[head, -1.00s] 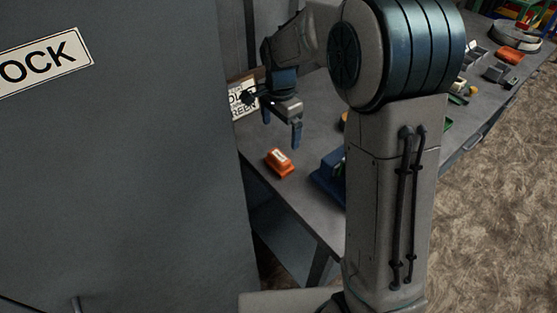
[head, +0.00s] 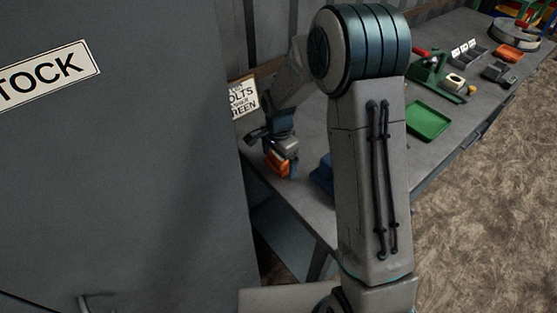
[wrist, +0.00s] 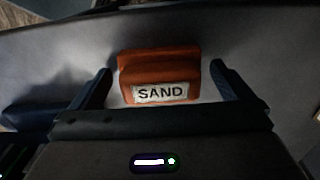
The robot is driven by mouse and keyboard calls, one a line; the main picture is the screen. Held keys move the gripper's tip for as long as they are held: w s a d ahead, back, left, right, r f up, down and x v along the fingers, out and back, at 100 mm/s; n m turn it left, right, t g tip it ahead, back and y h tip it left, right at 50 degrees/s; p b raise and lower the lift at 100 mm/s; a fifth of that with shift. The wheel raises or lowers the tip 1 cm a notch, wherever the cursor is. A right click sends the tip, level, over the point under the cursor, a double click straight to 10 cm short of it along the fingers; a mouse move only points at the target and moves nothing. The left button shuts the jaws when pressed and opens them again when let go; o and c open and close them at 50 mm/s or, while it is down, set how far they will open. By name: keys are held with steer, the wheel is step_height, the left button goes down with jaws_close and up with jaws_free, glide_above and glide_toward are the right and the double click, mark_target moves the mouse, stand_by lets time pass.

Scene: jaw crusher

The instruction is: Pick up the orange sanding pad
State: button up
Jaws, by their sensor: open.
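The orange sanding pad (head: 276,161) lies on the grey bench near its left end, partly hidden by my gripper in the head view. In the wrist view the sanding pad (wrist: 160,66) shows a white label reading "SAND". My gripper (head: 279,165) is low over the pad. In the wrist view my gripper (wrist: 165,84) is open, with one finger on each side of the pad. A gap shows between each finger and the pad, so it is not held.
The grey workbench (head: 308,211) runs to the upper right. A blue object (head: 322,174) stands right of the pad, partly behind my arm. A green tray (head: 428,119) lies farther along. A large dark cabinet (head: 130,190) fills the left. A sign (head: 243,98) stands behind.

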steer(key=c, duration=1.1)
steer(key=shift+o, duration=0.2)
steer(key=shift+r, duration=0.1)
steer(key=shift+r, duration=0.6)
step_height(320, 180, up, 3)
steer(key=shift+f+b, duration=0.15)
steer(key=shift+b, duration=0.35)
steer(key=d+r+b, duration=0.1)
steer(key=d+r, duration=0.6)
steer(key=d, duration=0.4)
steer(key=shift+s+d+b, duration=0.25)
steer(key=shift+d+b, duration=0.05)
steer(key=shift+d, duration=0.05)
